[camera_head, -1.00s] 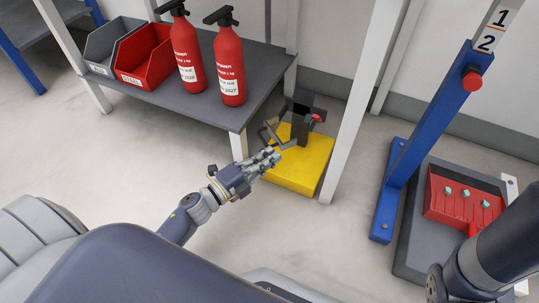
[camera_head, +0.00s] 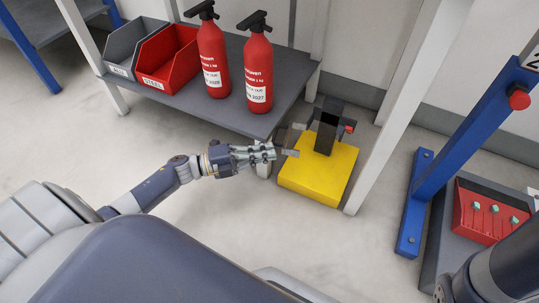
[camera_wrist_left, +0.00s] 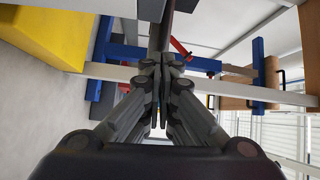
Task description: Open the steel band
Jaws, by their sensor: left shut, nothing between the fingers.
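A dark upright post (camera_head: 325,134) with a small red part on its right side stands on a yellow block (camera_head: 320,173) on the floor. Thin grey metal strips (camera_head: 291,152), probably the steel band, stick out from the post's left side; their exact shape is too small to tell. My left gripper (camera_head: 271,153) is shut and empty, its fingertips just left of these strips; touching or apart I cannot tell. In the left wrist view, its fingers (camera_wrist_left: 160,98) point towards a dark bar, and the yellow block (camera_wrist_left: 45,30) is at upper left. My right gripper is out of view.
A grey shelf (camera_head: 284,82) above and left of the block holds two red extinguishers (camera_head: 258,75) and two bins (camera_head: 168,60). A white post (camera_head: 395,115) stands right of the block. Farther right is a blue stand (camera_head: 435,180). Floor in front is clear.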

